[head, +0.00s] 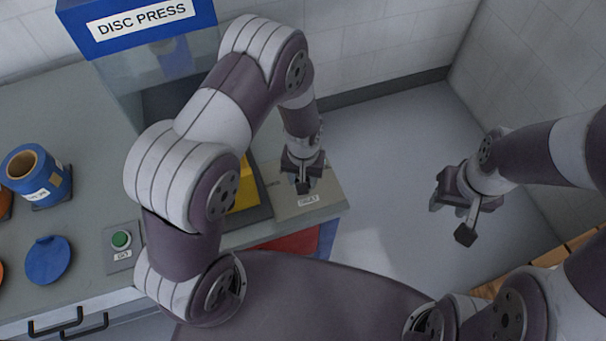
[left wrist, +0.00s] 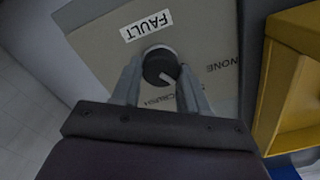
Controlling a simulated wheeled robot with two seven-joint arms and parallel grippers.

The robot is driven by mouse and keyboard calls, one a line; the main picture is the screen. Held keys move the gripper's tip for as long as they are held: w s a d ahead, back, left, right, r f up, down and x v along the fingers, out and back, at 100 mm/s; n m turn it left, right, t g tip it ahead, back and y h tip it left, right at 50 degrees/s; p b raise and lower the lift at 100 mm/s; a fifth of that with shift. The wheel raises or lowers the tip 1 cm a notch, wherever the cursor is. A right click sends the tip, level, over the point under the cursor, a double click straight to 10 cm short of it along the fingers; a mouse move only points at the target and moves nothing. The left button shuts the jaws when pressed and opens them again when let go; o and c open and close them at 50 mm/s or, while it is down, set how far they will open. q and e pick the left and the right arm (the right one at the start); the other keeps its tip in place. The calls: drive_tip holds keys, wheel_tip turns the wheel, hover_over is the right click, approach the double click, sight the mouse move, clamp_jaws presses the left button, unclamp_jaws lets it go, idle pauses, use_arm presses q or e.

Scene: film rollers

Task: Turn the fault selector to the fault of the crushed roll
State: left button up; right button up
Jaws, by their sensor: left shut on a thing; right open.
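The fault selector is a plate (left wrist: 105,50) with a dark round knob (left wrist: 160,66) and a "FAULT" label. In the left wrist view the words "NONE", at the right, and one that reads like "CRUSH", below the knob, are printed upside down. A pale line on the knob points to the lower right, between these words. My left gripper (left wrist: 160,88) is shut on the knob. In the head view my left gripper (head: 303,180) hides the knob, and the plate (head: 322,193) shows around it. My right gripper (head: 453,213) is open and empty, above the floor.
A blue roll (head: 58,187) stands on the counter at the left, beside a blue disc (head: 48,260) and a green button (head: 121,239). The disc press (head: 140,22) stands at the back. A yellow part (head: 245,190) is close left of the plate. Open floor lies right.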

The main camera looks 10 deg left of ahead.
use_arm(q)
drive_tip(key=m, duration=0.5)
drive_tip(key=shift+w+d+r+p, duration=0.15)
drive_tip(key=shift+w+r+p, duration=0.1)
drive_tip(key=shift+p, duration=0.1)
drive_tip(key=shift+d+m, duration=0.1)
drive_tip(key=shift+m, duration=2.4)
drive_tip(key=o, duration=0.9)
drive_tip(key=shift+o, duration=0.8)
drive_tip(key=shift+s+f, duration=0.15)
drive_tip(key=shift+s, duration=0.05)
wheel_tip(320, 180, up, 13)
drive_tip(key=shift+f, duration=0.15)
